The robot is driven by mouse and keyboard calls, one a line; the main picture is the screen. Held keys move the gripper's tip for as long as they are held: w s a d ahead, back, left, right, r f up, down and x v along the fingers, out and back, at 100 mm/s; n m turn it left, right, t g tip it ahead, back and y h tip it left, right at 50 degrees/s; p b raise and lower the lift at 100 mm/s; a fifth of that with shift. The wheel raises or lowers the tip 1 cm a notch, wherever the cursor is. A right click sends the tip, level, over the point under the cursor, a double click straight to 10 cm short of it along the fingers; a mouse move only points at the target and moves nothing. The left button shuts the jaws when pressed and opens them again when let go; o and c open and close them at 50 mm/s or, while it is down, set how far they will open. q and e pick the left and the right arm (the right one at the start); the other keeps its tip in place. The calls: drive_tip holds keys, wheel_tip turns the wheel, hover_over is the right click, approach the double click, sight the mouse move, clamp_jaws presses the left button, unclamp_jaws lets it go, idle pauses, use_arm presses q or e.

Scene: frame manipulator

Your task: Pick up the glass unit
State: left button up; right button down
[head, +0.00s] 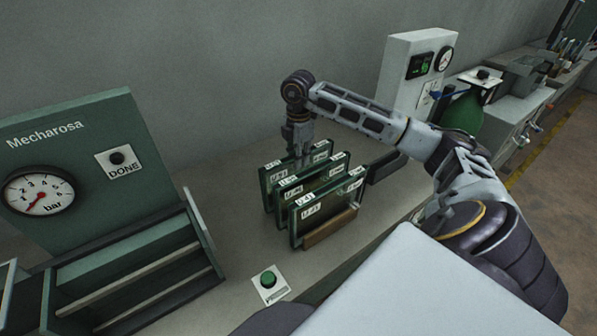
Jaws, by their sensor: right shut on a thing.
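Three upright framed glass units with white labels stand close together, one behind another, on the grey bench; the label text is too small to read surely. The rear glass unit (322,154) is partly hidden by the middle glass unit (312,182) and the front glass unit (328,208). My right gripper (299,152) points down at the top edge of the rear glass unit and is shut on it. I cannot tell whether that unit is lifted off its support. My left gripper is out of view.
A brown block (330,229) sits at the foot of the front unit. A green Mecharosa machine (75,150) with a gauge and slotted bed stands left. A white gauge box (405,60) and green cylinder (462,112) stand right.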

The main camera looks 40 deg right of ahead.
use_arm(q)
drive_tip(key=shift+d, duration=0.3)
use_arm(e)
drive_tip(key=shift+r, duration=0.1)
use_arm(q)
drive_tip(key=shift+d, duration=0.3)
use_arm(e)
drive_tip(key=shift+r, duration=0.1)
drive_tip(key=shift+w+r, duration=0.1)
drive_tip(key=shift+r, duration=0.65)
wheel_tip(320, 180, up, 6)
drive_tip(key=shift+f, duration=0.25)
drive_tip(key=shift+r, duration=0.7)
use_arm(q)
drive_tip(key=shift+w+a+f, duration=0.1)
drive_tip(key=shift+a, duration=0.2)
use_arm(e)
drive_tip(key=shift+r, duration=0.65)
drive_tip(key=shift+r, duration=0.15)
